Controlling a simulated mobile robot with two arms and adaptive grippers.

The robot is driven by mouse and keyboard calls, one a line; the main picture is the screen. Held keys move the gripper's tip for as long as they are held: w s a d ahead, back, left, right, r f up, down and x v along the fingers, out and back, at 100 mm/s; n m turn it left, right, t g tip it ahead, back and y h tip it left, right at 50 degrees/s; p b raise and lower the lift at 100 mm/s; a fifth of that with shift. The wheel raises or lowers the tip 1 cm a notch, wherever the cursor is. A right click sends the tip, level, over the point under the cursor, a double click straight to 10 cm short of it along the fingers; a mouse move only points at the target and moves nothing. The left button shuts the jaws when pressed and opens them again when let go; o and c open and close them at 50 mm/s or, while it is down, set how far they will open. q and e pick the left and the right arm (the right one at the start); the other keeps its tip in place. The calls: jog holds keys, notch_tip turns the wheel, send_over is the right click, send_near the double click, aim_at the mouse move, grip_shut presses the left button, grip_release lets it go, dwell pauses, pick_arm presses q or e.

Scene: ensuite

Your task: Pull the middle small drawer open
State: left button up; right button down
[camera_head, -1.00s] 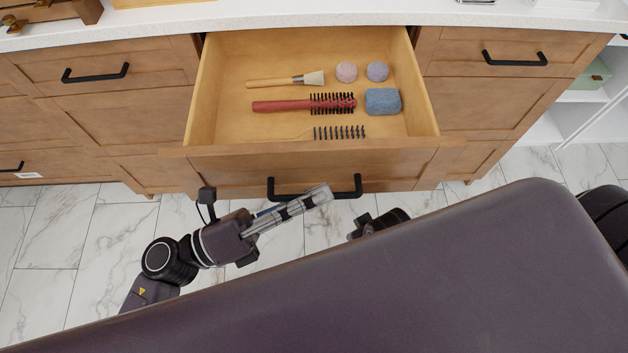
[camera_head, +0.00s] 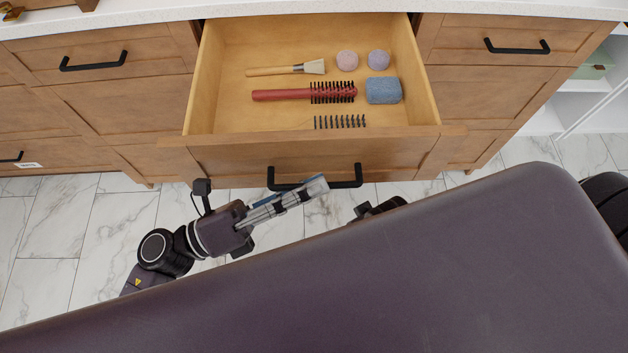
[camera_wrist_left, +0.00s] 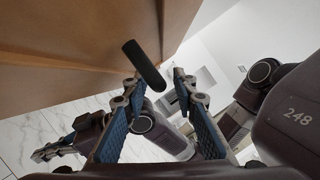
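The middle small drawer (camera_head: 300,159) is pulled well out of the wooden cabinet in the head view, with its inside showing. Its black bar handle (camera_head: 290,185) is on the front face. The handle also shows in the left wrist view (camera_wrist_left: 143,64). My left gripper (camera_head: 322,186) is below the drawer front, by the right part of the handle. In the left wrist view its fingers (camera_wrist_left: 157,83) are apart, with the handle's near end close to the gap between their tips. My right gripper (camera_head: 378,208) is mostly hidden behind my body in the head view.
The drawer holds a brush (camera_head: 285,69), a red hairbrush (camera_head: 300,93), a comb (camera_head: 340,122), two round balls (camera_head: 347,61) and a blue block (camera_head: 383,91). Shut drawers flank it. White shelves (camera_head: 575,110) stand at the right. Marble floor (camera_head: 100,215) shows at left.

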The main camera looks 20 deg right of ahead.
pick_arm(q)
jog(key=v, duration=1.1)
jog(key=shift+a, duration=0.1)
